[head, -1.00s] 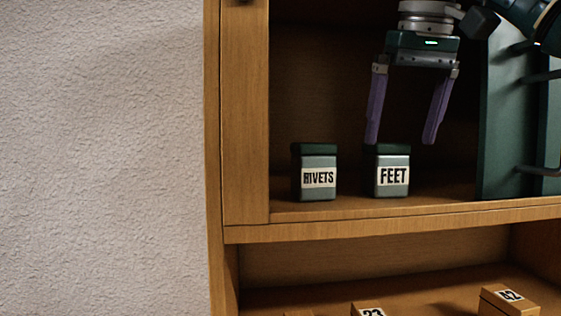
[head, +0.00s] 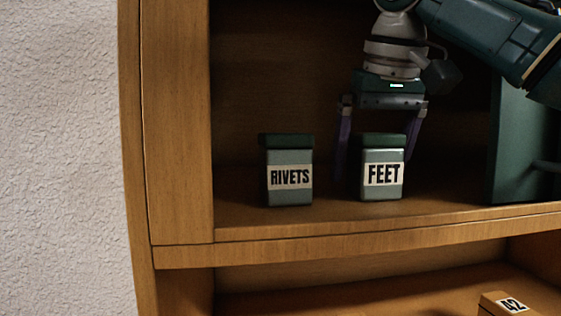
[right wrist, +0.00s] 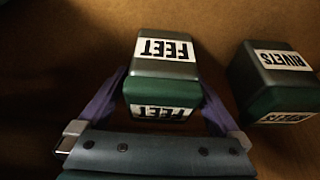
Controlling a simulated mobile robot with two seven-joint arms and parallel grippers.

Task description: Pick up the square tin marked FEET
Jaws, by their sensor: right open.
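The square tin marked FEET (head: 383,182) stands upright on the cabinet shelf, grey-green with a dark green lid and a white label. My right gripper (head: 376,165) points down at it, open, with one purple finger on each side of the tin. The tin hides part of the right-hand finger in the head view. In the right wrist view the FEET tin (right wrist: 163,75) lies between the two fingers, its lid toward the gripper body. I cannot tell whether either finger touches it. My left gripper is not in view.
A similar tin marked RIVETS (head: 289,185) stands to the left on the same shelf (head: 330,222), with a gap between the tins. A dark green upright panel (head: 520,150) stands at the right.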

